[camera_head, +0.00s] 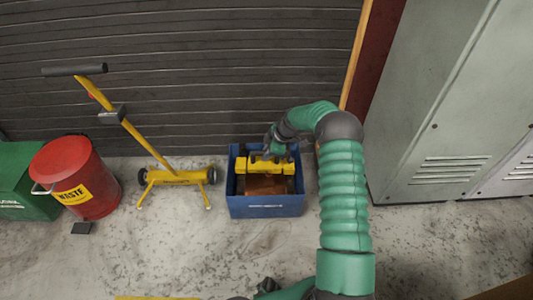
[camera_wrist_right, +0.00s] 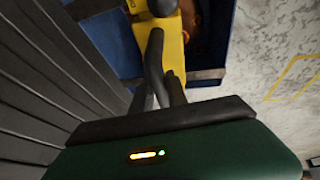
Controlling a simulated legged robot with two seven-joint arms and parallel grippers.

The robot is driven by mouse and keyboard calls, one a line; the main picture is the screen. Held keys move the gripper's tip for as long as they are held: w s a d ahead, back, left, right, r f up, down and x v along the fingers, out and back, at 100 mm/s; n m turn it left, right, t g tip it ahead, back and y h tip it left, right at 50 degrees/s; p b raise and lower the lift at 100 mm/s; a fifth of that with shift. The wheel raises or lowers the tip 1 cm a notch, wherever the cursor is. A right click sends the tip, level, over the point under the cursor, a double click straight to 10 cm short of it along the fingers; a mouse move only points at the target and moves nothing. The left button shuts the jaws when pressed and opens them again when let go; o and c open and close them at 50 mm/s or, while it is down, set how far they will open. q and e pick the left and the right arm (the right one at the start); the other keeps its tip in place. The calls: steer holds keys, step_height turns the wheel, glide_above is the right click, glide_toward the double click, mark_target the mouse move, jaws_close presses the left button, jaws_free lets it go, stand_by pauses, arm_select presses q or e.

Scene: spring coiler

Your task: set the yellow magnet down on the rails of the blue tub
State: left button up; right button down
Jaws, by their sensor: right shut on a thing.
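The blue tub (camera_head: 265,211) stands on the floor in the middle of the head view. The yellow magnet (camera_head: 258,168) lies across the tub's upper part, at or just above rim height; I cannot tell whether it touches the rails. My right gripper (camera_head: 275,152) reaches down over the tub and is shut on the magnet. In the right wrist view the gripper fingers (camera_wrist_right: 160,75) meet the yellow magnet (camera_wrist_right: 172,45), with the blue tub (camera_wrist_right: 115,45) behind it. The rails are mostly hidden. A bit of my left arm shows at the bottom of the head view; its gripper cannot be made out.
A yellow wheeled stand (camera_head: 175,176) is left of the tub. A red waste bin (camera_head: 88,180) and a green box (camera_head: 15,180) are further left. Grey lockers (camera_head: 430,120) stand at the right, and a slatted shutter (camera_head: 200,70) is behind. The floor in front is clear.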

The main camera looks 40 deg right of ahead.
steer(key=shift+w+d+r, duration=0.1)
steer(key=shift+f, duration=0.55)
stand_by(0.9)
steer(key=c, duration=1.2)
jaws_free()
steer(key=shift+c, duration=0.2)
steer(key=shift+f, duration=0.1)
